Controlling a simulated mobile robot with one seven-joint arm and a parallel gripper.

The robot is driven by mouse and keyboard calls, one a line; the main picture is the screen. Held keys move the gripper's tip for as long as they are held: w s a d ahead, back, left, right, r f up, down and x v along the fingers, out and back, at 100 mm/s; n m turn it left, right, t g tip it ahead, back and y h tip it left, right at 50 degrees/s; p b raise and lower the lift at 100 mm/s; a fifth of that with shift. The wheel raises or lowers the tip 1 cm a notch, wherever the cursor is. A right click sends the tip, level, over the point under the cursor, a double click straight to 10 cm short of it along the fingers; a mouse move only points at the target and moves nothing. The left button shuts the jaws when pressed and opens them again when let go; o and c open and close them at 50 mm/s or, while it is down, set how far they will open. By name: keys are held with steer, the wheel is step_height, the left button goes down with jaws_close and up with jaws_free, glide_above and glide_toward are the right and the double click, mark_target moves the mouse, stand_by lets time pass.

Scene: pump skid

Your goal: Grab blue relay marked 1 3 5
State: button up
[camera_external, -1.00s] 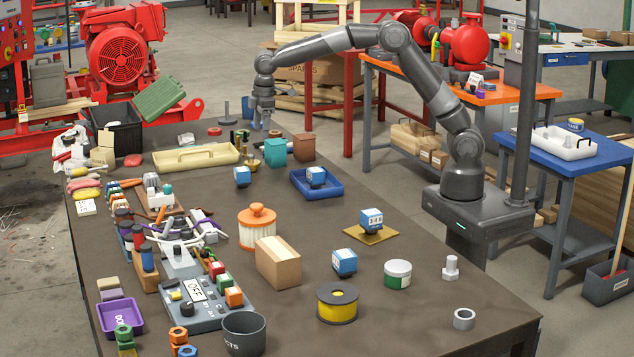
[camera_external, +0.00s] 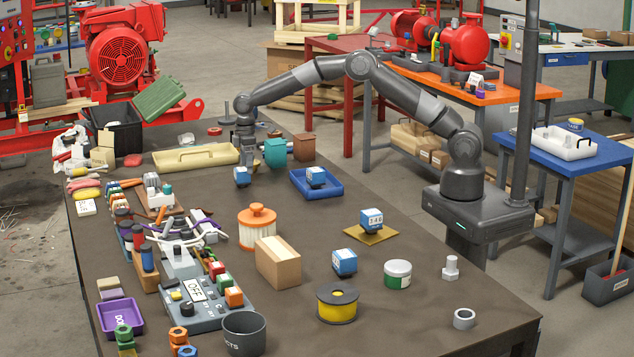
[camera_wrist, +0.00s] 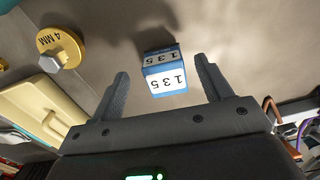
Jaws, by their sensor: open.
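The blue relay marked 1 3 5 (camera_wrist: 165,75) is a small blue block with white number faces. In the wrist view it lies between and just beyond the fingers of my gripper (camera_wrist: 165,85), which are open on either side of it. In the external view the relay (camera_external: 241,177) stands on the dark table near the cream tray, and my gripper (camera_external: 246,165) is down close to it. Whether a finger touches it I cannot tell.
Similar blue relays stand in the blue tray (camera_external: 330,191), on a yellow plate (camera_external: 367,239) and on the bare table (camera_external: 344,262). The cream tray (camera_external: 185,161) is left of my gripper. Teal (camera_external: 275,153) and brown (camera_external: 304,148) boxes are to its right.

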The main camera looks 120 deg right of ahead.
mark_target(245, 168)
steer(key=f, duration=0.5)
steer(key=shift+w+a+f, duration=0.1)
steer(key=shift+w, duration=0.3)
steer(key=shift+c, duration=0.3)
steer(key=c, duration=1.1)
